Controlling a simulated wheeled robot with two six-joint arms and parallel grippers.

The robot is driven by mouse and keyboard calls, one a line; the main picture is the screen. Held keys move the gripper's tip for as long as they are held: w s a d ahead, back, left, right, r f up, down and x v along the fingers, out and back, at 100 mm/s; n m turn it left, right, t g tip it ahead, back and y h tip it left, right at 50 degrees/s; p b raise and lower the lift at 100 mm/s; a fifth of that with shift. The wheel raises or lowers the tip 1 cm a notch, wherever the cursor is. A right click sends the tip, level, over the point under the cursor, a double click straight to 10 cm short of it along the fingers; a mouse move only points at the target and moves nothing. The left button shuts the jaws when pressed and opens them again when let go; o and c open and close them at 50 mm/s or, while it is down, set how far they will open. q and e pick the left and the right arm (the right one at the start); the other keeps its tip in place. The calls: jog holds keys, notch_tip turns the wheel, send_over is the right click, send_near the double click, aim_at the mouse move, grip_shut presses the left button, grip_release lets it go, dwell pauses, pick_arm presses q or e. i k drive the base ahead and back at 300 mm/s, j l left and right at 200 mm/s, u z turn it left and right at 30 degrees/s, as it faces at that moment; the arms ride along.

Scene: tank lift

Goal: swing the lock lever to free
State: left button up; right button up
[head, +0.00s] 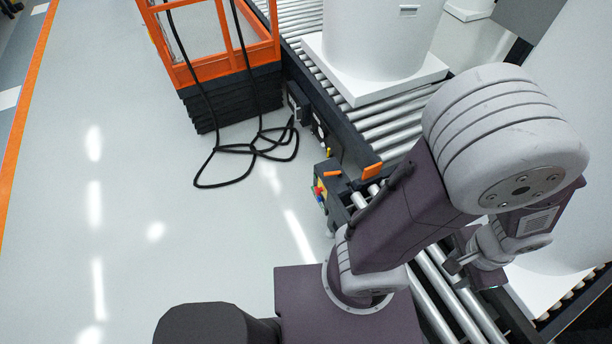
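Two small orange pieces show near the conveyor's edge. One is an orange tab (372,170) beside the rollers, and the other is a short orange bar (332,174) on top of a small dark control box (328,187). I cannot tell for sure which is the lock lever, or its position. My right gripper (452,266) is over the rollers at the lower right, apart from both orange pieces. It is small and partly hidden by my own arm, so its opening is unclear. My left gripper is not in view.
A white tank (375,40) stands on a white pallet (368,88) on the roller conveyor (395,130). Another white pallet (535,290) is at lower right. An orange-railed lift (228,50) stands at upper left, with a black cable (225,182) looped on open floor.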

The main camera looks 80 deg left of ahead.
aim_at(339, 173)
jog(key=u, duration=2.7)
jog(key=i+j+z, duration=0.45)
jog(key=j+z, duration=0.25)
jog(key=i+j+z, duration=0.15)
jog(key=j+z, duration=0.15)
jog(key=i+j+z, duration=0.1)
jog(key=j+z, duration=0.25)
